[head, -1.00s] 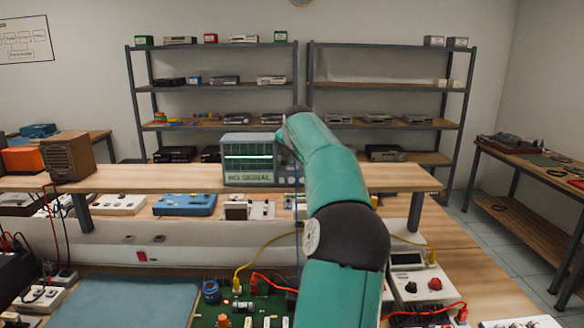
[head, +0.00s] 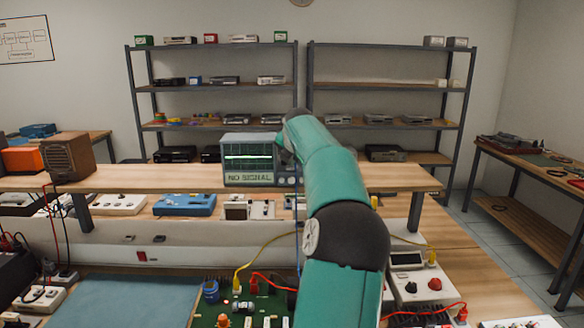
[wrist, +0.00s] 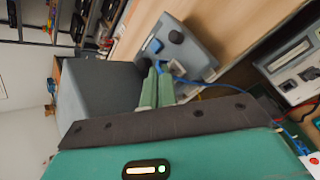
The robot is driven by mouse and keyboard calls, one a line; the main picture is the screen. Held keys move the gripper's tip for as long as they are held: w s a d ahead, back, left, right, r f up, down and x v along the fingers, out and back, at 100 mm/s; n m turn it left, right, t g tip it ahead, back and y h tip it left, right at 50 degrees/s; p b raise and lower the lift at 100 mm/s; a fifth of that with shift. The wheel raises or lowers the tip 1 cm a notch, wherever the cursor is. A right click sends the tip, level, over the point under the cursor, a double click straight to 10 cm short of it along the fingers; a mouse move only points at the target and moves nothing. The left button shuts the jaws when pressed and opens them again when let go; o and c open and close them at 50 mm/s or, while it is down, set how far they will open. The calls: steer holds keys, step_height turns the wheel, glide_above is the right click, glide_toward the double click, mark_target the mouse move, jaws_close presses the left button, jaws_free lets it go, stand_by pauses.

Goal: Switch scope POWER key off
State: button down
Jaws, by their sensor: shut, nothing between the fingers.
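The scope is a grey box (head: 249,158) on the raised wooden shelf in the head view. Its screen (head: 248,157) is lit with a green trace, above a label reading NO SIGNAL. My arm hides part of its right side. In the wrist view the scope's side (wrist: 95,95) and slanted control panel (wrist: 196,50) show, with a dark knob (wrist: 176,37) and a blue key-like part (wrist: 154,47). I cannot read which key is POWER. My gripper (wrist: 158,70) is shut and empty, its green fingers close to the panel; contact cannot be told. It is hidden in the head view.
A blue cable (wrist: 190,80) plugs into the panel beside the fingers. Boards, leads and instruments crowd the bench below. The shelf between box and scope is clear.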

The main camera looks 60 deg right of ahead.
stand_by(0.4)
steer(key=shift+r, duration=0.35)
steer(key=shift+r, duration=0.15)
steer(key=shift+r, duration=2.9)
steer(key=shift+s+a, duration=0.1)
